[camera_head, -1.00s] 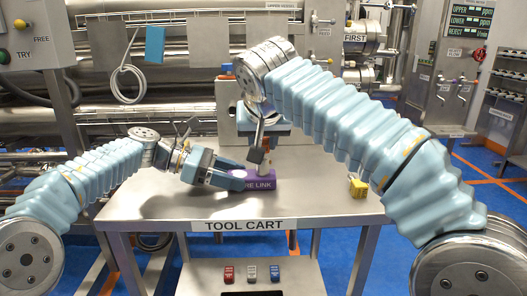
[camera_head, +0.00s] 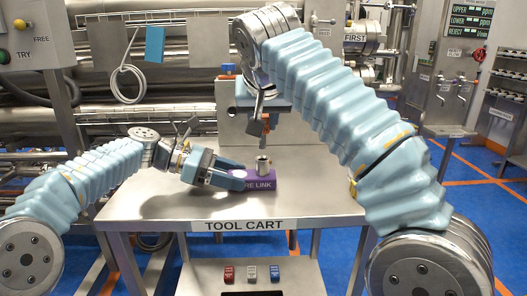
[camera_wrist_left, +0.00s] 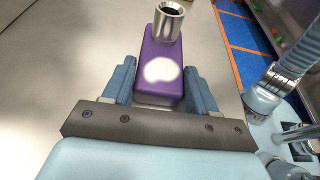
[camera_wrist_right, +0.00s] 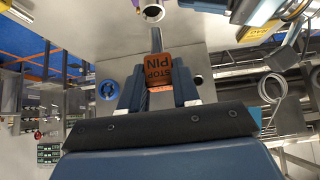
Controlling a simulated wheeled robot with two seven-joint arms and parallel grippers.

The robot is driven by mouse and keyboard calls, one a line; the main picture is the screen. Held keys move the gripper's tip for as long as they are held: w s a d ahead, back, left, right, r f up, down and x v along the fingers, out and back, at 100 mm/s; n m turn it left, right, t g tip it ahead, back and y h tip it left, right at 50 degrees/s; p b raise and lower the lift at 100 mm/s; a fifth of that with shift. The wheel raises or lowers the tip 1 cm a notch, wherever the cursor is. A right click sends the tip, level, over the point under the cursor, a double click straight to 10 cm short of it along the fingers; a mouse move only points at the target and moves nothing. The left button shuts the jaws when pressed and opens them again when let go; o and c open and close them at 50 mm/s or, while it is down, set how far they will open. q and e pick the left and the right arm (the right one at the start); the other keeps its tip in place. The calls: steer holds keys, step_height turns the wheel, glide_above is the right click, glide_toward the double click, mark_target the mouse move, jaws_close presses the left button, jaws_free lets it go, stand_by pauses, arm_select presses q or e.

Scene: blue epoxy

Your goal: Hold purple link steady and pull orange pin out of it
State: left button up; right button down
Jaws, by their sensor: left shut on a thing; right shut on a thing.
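The purple link (camera_head: 263,184) lies on the tool cart, a metal socket (camera_head: 263,166) standing up from its top. My left gripper (camera_head: 239,180) is shut on the link's near end. In the left wrist view the purple link (camera_wrist_left: 165,55) sits between both fingers, and its socket (camera_wrist_left: 169,20) looks empty. My right gripper (camera_wrist_right: 160,80) is shut on the orange pin (camera_wrist_right: 159,68), which is marked STOP PIN. In the head view the orange pin (camera_head: 266,130) hangs above the socket. A gap shows between the pin's shaft tip and the socket rim in the right wrist view.
The steel tool cart (camera_head: 190,206) is mostly clear around the link. A grey stand (camera_head: 232,128) rises behind it. Several small coloured blocks (camera_head: 251,272) sit on the lower shelf.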

arm_select(q)
steer(key=o, duration=1.1)
steer(key=shift+o, duration=0.2)
steer(key=v, duration=1.1)
steer(key=shift+a+r, duration=0.15)
steer(key=shift+a, duration=0.4)
